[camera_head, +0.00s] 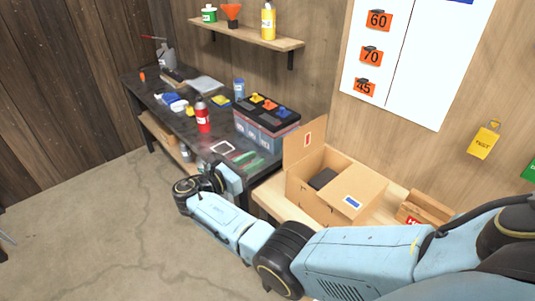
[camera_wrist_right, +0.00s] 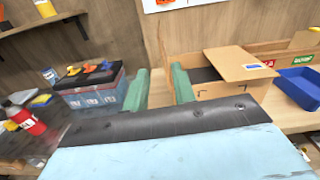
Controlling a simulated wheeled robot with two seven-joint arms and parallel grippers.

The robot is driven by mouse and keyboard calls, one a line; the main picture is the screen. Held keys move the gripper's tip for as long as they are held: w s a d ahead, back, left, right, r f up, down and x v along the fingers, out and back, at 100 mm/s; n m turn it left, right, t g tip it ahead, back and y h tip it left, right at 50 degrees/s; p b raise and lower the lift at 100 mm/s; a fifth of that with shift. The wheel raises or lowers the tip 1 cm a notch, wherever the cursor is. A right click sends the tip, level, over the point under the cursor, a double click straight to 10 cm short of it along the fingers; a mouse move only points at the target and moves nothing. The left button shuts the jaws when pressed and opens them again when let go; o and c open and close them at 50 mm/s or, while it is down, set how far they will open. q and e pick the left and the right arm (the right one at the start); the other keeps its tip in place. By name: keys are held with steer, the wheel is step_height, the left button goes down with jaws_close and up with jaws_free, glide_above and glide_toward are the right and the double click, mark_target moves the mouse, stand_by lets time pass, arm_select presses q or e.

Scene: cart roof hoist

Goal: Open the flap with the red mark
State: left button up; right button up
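An open-topped cardboard box (camera_head: 312,197) stands on a light wooden bench at centre right. Its flap with the red mark (camera_head: 304,146) stands up at the box's left back side. Its flap with the blue mark (camera_head: 358,198) lies out over the near right part of the top; it also shows in the right wrist view (camera_wrist_right: 240,64). A dark object (camera_head: 322,179) sits inside the box. My right gripper (camera_head: 246,160) is left of the box, apart from it; its green fingers (camera_wrist_right: 160,88) are spread with nothing seen held. My left gripper is out of view.
A dark workbench at left holds a battery (camera_head: 267,123), a red bottle (camera_head: 203,117) and small items. A wooden crate (camera_head: 425,208) and a blue bin (camera_wrist_right: 298,88) are right of the box. A shelf (camera_head: 245,36) hangs above.

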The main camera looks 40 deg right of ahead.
steer(key=a, duration=0.4)
steer(key=shift+s, duration=0.3)
steer(key=shift+b, duration=0.3)
steer(key=s+f+m+y+b, duration=0.1)
steer(key=s+f+y, duration=0.3)
steer(key=f, duration=0.8)
steer(key=s+d+f+y+b, duration=0.15)
steer(key=s+f, duration=0.45)
steer(key=f, duration=0.7)
steer(key=s+a+f+m+y+b, duration=0.15)
steer(key=s+f+y, duration=0.3)
steer(key=f, duration=0.75)
steer(key=s+a+f+m+g+y+b, duration=0.25)
steer(key=s+f+m+y, duration=0.3)
steer(key=s+f, duration=1.3)
steer(key=s+f+m+y+b, duration=0.2)
steer(key=s+m, duration=0.7)
steer(key=s, duration=0.8)
steer(key=shift+s+d+f+m+t+b, duration=0.2)
steer(key=shift+d+f+m+t+b, duration=0.35)
steer(key=shift+f, duration=0.35)
